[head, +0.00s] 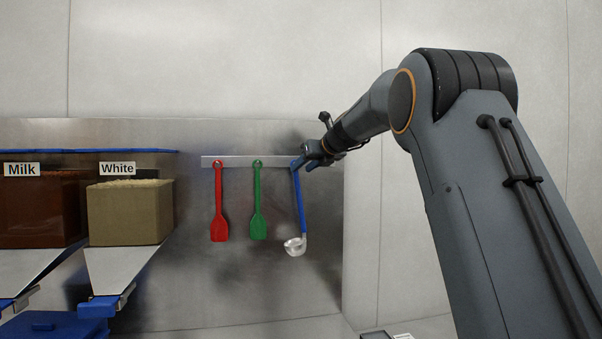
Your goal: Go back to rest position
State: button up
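My gripper (305,158) is at the right end of the light hanging rail, at the top of a ladle with a blue handle (299,205). The ladle hangs upright with its metal bowl (295,246) at the bottom. The fingers are small and partly hidden, so I cannot tell whether they are open or touch the handle. My arm reaches in from the right side of the picture.
A red spatula (218,205) and a green spatula (258,205) hang from the rail (236,161), left of the ladle. Farther left stand two bins, labelled Milk (42,215) and White (130,215), above sloping metal chutes. A blue lid (55,328) shows at the lower left.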

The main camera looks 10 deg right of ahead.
jog(key=b+v, duration=0.2)
jog(key=v, duration=0.3)
jog(key=s+a+f+n+g+h, duration=0.1)
jog(key=s+f+n+g, duration=0.1)
jog(key=s+f+n, duration=0.6)
jog(key=s+a+f+n+g+b, duration=0.15)
jog(key=s+f, duration=0.25)
jog(key=f, duration=0.8)
jog(key=s+a+f+n+g+h, duration=0.1)
jog(key=s+f+n+g, duration=0.2)
jog(key=s+f+n, duration=0.5)
jog(key=s+f+n+g+h+b, duration=0.1)
jog(key=s+f+n+g, duration=0.3)
jog(key=s+f+n, duration=1.1)
jog(key=s+f+h, duration=0.1)
jog(key=s+f, duration=0.6)
jog(key=s, duration=0.4)
jog(key=shift+a, duration=0.35)
jog(key=shift+f+g, duration=0.15)
jog(key=shift+g, duration=0.1)
jog(key=shift+c, duration=0.6)
jog(key=shift+s, duration=0.15)
